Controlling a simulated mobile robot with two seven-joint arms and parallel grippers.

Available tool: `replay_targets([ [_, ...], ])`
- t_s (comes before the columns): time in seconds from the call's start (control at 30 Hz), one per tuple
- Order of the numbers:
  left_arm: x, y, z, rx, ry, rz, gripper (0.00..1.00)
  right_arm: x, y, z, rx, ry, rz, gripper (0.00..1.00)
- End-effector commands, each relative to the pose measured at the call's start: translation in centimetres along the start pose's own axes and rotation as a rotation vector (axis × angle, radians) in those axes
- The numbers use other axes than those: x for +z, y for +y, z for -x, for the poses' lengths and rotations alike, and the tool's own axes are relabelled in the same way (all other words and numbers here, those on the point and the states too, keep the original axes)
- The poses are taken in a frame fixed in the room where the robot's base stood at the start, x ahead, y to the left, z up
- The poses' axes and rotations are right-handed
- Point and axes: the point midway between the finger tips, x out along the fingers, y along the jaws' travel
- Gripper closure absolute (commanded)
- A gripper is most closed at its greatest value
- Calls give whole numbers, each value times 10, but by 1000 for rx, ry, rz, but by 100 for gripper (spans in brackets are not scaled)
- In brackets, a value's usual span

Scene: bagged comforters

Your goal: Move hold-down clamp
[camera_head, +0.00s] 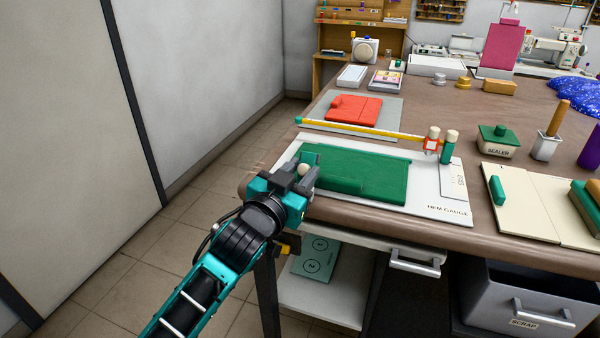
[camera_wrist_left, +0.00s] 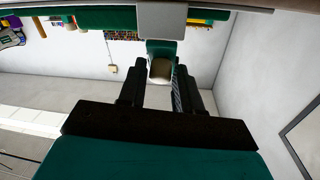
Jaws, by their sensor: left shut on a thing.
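My left gripper (camera_head: 303,172) is at the near left corner of the hem gauge board (camera_head: 440,205). It is shut on a small clamp with a cream knob (camera_head: 303,169), which I take to be the hold-down clamp. The clamp is at the left edge of the green folded piece (camera_head: 365,178) on the board. I cannot tell whether it touches the board. My right gripper is out of view.
A red piece (camera_head: 355,109) lies farther back. The sealer (camera_head: 497,141) and an open cream folder (camera_head: 530,205) stand to the right.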

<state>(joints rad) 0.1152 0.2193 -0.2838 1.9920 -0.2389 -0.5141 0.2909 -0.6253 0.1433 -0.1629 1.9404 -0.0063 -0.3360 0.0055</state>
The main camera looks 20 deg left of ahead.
Motion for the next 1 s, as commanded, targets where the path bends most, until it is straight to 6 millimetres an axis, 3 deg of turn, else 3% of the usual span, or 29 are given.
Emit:
replay_targets([
  [0.27,5,1,2,-7,39,-3,97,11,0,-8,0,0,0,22],
  [0.43,10,2,4,-22,127,-12,97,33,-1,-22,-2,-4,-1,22],
  [0.77,18,4,12,-63,371,-40,97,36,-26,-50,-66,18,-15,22],
  [1.0,18,4,15,-87,517,-58,97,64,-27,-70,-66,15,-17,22],
])
